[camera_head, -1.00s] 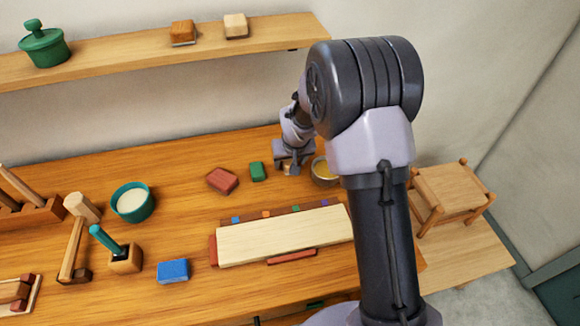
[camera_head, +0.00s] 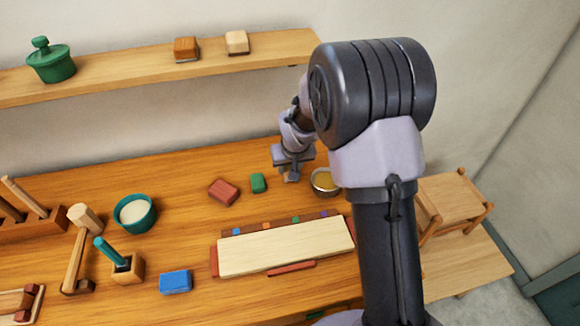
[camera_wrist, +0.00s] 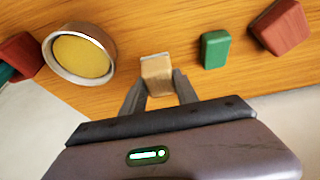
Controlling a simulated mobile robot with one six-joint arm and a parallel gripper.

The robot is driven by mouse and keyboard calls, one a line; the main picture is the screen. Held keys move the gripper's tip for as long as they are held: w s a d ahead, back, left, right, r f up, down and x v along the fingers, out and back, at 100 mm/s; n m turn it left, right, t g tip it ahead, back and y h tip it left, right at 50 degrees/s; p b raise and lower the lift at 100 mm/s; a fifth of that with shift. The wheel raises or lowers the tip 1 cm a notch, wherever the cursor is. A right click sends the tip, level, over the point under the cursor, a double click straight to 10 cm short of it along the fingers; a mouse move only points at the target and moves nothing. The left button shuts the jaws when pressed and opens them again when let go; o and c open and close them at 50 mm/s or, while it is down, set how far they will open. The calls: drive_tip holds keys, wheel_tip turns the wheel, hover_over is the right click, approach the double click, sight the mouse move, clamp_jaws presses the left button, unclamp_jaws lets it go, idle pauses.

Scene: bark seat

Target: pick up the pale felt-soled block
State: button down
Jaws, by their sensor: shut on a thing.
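My gripper (camera_wrist: 158,83) is shut on a pale tan block (camera_wrist: 157,73), one finger on each side of it. The block has a light grey strip along its far edge, which looks like its sole. In the head view my gripper (camera_head: 291,175) is over the back of the bench, just left of the metal bowl, and mostly covers the block. I cannot tell how far the block is above the bench top. Another pale block (camera_head: 237,41) with a dark underside sits on the wall shelf (camera_head: 120,77).
A metal bowl with yellow contents (camera_head: 325,182) stands close on the right. A green block (camera_head: 258,183) and a red block (camera_head: 223,191) lie to the left. A pale board (camera_head: 285,246) lies in front, with a blue block (camera_head: 175,281) nearby. The shelf runs above the bench.

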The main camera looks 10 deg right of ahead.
drive_tip(key=s+a, duration=0.1)
drive_tip(key=s, duration=0.3)
drive_tip(key=s+a+b, duration=0.1)
drive_tip(key=s+a, duration=0.1)
drive_tip(key=s, duration=0.3)
drive_tip(key=s+a+r+b, duration=0.1)
drive_tip(key=s+a, duration=0.1)
drive_tip(key=s, duration=0.3)
drive_tip(key=shift+r, duration=0.1)
drive_tip(key=c, duration=1.8)
unclamp_jaws()
clamp_jaws()
